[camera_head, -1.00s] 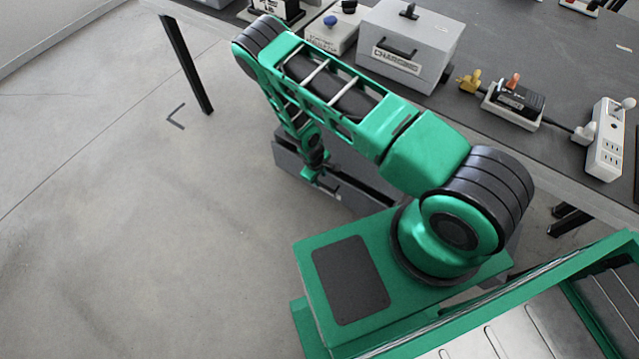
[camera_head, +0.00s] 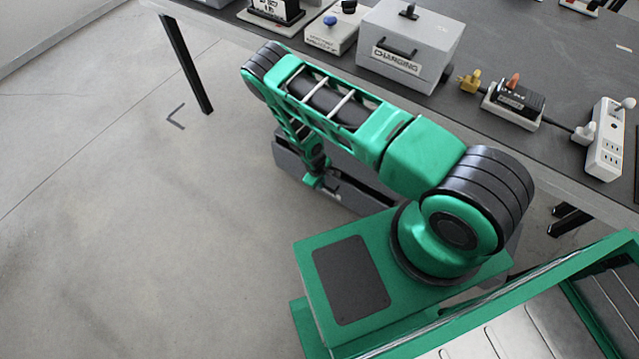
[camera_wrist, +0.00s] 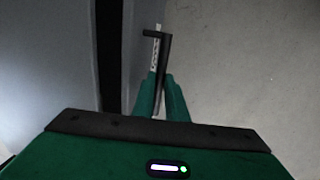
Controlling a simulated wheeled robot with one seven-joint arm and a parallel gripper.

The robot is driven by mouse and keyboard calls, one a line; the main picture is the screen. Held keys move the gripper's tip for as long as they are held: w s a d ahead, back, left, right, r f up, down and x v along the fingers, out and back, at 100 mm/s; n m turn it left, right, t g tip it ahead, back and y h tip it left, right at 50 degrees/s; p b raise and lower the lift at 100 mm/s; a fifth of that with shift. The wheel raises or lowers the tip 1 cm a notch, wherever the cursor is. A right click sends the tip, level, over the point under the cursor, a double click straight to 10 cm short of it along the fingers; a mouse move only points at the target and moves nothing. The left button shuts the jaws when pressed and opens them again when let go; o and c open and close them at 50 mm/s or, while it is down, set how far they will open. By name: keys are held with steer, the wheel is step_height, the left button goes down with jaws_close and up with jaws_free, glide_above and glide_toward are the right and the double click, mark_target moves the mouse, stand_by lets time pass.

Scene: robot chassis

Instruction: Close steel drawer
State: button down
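The steel drawer (camera_head: 350,197) is a grey box low under the dark table, standing out from below its edge and partly hidden by my arm. My gripper (camera_head: 315,181) is down at its front side in the head view. In the wrist view, the drawer's pale surface and a dark vertical band (camera_wrist: 109,50) are at the left. A black handle bar (camera_wrist: 164,45) reaches down between the green fingers of my gripper (camera_wrist: 161,85). The fingers lie close on both sides of the bar. Whether they press on it is too dark to tell.
The table (camera_head: 500,50) carries a grey charging box (camera_head: 410,45), a black device (camera_head: 517,100) and a white power strip (camera_head: 606,140). A black table leg (camera_head: 186,65) stands at the left. The concrete floor (camera_head: 110,220) at the left is clear.

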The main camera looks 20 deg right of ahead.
mark_target(327, 175)
steer(key=shift+w+d, duration=0.65)
steer(key=shift+d, duration=0.25)
steer(key=shift+w+d, duration=0.6)
steer(key=shift+d, duration=0.25)
steer(key=c, duration=1.8)
jaws_free()
steer(key=shift+o, duration=0.2)
steer(key=shift+r, duration=0.15)
step_height(327, 175, up, 10)
steer(key=s+a, duration=0.1)
steer(key=a, duration=0.1)
steer(key=shift+s, duration=0.15)
steer(key=shift+r, duration=0.1)
